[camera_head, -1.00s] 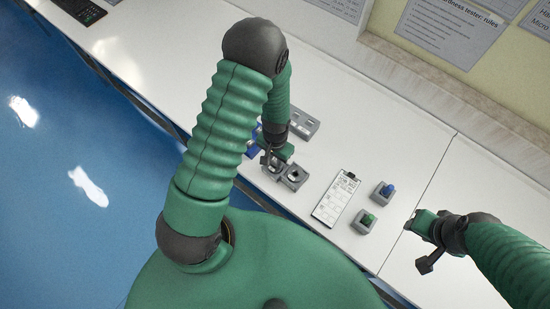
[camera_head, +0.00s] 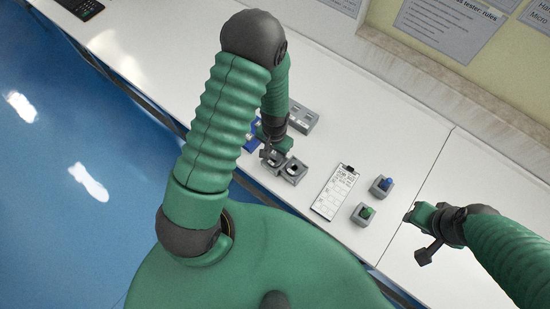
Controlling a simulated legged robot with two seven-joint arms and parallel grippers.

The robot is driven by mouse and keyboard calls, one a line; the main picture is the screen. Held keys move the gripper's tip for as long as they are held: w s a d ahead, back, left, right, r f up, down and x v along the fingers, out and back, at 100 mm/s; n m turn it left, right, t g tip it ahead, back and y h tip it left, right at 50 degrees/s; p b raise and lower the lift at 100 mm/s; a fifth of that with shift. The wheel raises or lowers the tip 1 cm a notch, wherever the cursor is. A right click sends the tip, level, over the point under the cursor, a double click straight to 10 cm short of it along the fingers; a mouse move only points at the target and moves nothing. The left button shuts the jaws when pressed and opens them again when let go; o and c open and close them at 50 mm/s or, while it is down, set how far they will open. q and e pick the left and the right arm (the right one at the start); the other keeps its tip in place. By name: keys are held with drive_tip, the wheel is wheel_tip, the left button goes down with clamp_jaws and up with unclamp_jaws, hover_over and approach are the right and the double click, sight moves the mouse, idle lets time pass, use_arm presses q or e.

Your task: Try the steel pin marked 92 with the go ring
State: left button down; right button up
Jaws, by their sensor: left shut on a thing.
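Two grey blocks with round holes stand side by side on the white bench: the left ring block (camera_head: 277,169) and the right ring block (camera_head: 294,172). I cannot read which is the go ring. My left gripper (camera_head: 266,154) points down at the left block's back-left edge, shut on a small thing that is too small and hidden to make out. I see no pin marked 92. Whether the held thing touches the block I cannot tell. My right gripper (camera_head: 409,215) is over the bench at the right, away from the blocks; its jaw opening is unclear.
A grey slotted holder (camera_head: 303,117) stands behind the rings, and a blue object (camera_head: 251,139) is partly hidden by my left arm.

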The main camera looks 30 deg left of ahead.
use_arm(q)
drive_tip(key=shift+r+p, duration=0.95)
idle(1.2)
drive_tip(key=shift+r+p, duration=1.75)
drive_tip(key=shift+r, duration=0.35)
drive_tip(key=shift+f, duration=0.1)
